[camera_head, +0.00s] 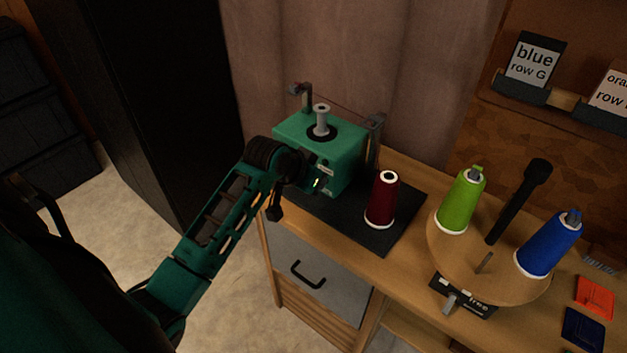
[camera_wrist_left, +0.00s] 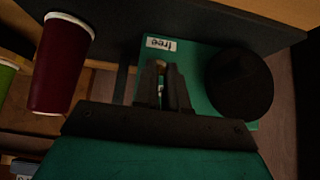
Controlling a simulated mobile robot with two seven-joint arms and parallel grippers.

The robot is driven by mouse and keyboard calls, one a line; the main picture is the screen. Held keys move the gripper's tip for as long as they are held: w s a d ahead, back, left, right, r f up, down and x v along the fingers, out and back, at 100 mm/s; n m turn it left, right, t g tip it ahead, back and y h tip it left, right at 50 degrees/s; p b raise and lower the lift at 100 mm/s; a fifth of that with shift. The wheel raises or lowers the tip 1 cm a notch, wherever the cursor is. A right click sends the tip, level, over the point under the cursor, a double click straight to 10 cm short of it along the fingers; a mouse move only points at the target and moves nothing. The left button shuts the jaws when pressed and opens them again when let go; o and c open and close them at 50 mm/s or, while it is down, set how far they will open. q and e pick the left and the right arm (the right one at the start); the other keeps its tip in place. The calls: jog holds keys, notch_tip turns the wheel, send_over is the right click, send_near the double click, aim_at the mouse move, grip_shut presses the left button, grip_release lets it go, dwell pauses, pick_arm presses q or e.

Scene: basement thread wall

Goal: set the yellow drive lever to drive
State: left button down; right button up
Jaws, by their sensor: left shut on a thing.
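The green winding machine (camera_head: 346,150) stands on a dark mat at the back left of the bench, with a grey spindle (camera_head: 322,119) on top. My left gripper (camera_head: 317,184) is at its front face, shut on what looks like the drive lever. In the left wrist view the two dark fingers (camera_wrist_left: 162,82) are close together, with a small pale bit (camera_wrist_left: 161,65) between them. The lever is mostly hidden, and its colour is hard to see. A white label reading "free" (camera_wrist_left: 161,44) is on the machine just beyond the fingertips. My right gripper is not in view.
A dark red thread cone (camera_head: 382,198) stands close right of the machine. A round wooden stand (camera_head: 490,271) holds green (camera_head: 461,200) and blue (camera_head: 549,243) cones around a black upright. It has its own "free" label. A dark round disc (camera_wrist_left: 239,83) is beside my fingers.

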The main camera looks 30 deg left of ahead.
pick_arm(q)
jog(key=shift+r, duration=0.1)
dwell(0.3)
jog(key=c, duration=1.2)
grip_release()
jog(key=shift+o, duration=0.2)
jog(key=v, duration=1.2)
jog(key=shift+r, duration=0.35)
jog(key=shift+s+f, duration=0.1)
jog(key=shift+s, duration=0.05)
jog(key=s+d+f+t, duration=0.15)
jog(key=d+f, duration=0.35)
jog(key=f, duration=0.8)
jog(key=s+d+f+m+t+h, duration=0.1)
jog(key=s+d+f, duration=0.5)
jog(key=s+d, duration=0.2)
jog(key=shift+s+f+m, duration=0.2)
jog(key=shift+f+m, duration=0.15)
jog(key=shift+m, duration=0.05)
